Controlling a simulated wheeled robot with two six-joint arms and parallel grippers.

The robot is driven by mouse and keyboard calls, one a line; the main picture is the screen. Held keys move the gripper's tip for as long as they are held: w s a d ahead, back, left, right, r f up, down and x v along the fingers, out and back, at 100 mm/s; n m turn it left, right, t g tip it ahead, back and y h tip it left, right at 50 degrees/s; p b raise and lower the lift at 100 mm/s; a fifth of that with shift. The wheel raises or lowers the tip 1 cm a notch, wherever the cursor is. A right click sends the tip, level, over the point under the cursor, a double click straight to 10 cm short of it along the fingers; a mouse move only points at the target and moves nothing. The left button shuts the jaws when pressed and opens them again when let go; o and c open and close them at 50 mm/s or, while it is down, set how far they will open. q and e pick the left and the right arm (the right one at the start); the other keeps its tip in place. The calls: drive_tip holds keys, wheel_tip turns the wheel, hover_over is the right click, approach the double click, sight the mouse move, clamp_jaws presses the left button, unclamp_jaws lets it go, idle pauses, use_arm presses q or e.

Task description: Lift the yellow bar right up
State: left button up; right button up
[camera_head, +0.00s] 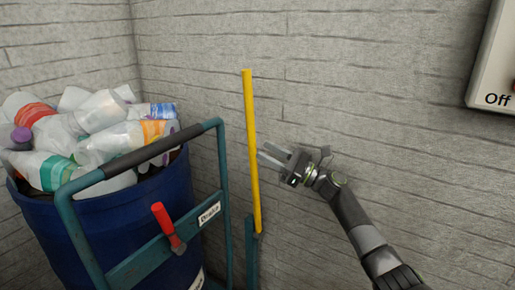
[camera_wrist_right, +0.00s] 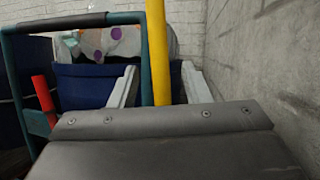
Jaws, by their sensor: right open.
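The yellow bar (camera_head: 249,150) stands nearly upright in front of the brick wall, its lower end at a teal post (camera_head: 251,262). My right gripper (camera_head: 267,154) is open beside the bar, on its right, with the fingertips pointing left at it. In the right wrist view the yellow bar (camera_wrist_right: 158,50) runs down between the two pale fingers (camera_wrist_right: 158,88), and its lower part is hidden behind the gripper body. I cannot tell whether a finger touches the bar. My left gripper is not in view.
A blue bin (camera_head: 60,235) full of plastic bottles (camera_head: 115,112) stands at left. A teal frame (camera_head: 222,165) with a black grip and a red handle (camera_head: 167,224) is in front of it. A panel marked Off (camera_head: 495,60) is at upper right.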

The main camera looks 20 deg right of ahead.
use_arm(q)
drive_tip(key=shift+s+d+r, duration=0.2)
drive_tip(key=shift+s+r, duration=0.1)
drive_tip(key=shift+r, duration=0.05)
use_arm(e)
drive_tip(key=shift+v, duration=1)
